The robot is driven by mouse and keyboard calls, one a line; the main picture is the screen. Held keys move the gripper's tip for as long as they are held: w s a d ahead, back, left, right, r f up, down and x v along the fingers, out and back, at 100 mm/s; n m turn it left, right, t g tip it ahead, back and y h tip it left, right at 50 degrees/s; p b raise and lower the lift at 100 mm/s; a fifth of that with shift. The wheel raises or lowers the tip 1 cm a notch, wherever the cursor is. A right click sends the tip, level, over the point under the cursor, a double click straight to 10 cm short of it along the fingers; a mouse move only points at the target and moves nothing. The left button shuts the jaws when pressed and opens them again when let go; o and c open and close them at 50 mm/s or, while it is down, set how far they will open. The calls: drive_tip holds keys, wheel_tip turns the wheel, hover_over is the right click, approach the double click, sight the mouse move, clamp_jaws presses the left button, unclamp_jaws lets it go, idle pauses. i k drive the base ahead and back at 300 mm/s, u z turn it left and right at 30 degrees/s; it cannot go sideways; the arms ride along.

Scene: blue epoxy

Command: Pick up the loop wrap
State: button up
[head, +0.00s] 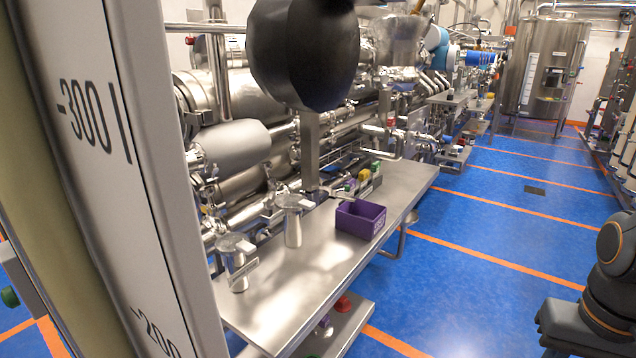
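I cannot make out a loop wrap for certain in the head view. A steel table (310,268) runs through the middle of the picture. A purple open bin (360,219) stands on it near its right edge; its inside is mostly hidden. Behind the bin is a row of small coloured items (364,180), yellow, green and purple, too small to name. Part of my dark arm with orange rings shows at the right edge. My gripper is not in view.
Two steel jugs (293,222) (237,262) stand on the table's left part. A lower shelf (340,325) holds a red item (343,304). Steel pipework and tanks back the table. The blue floor (480,230) to the right is open. A large steel tank (541,62) stands far back.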

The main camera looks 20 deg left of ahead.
sight(292, 201)
drive_tip(key=i, duration=1.1)
drive_tip(key=u, duration=1)
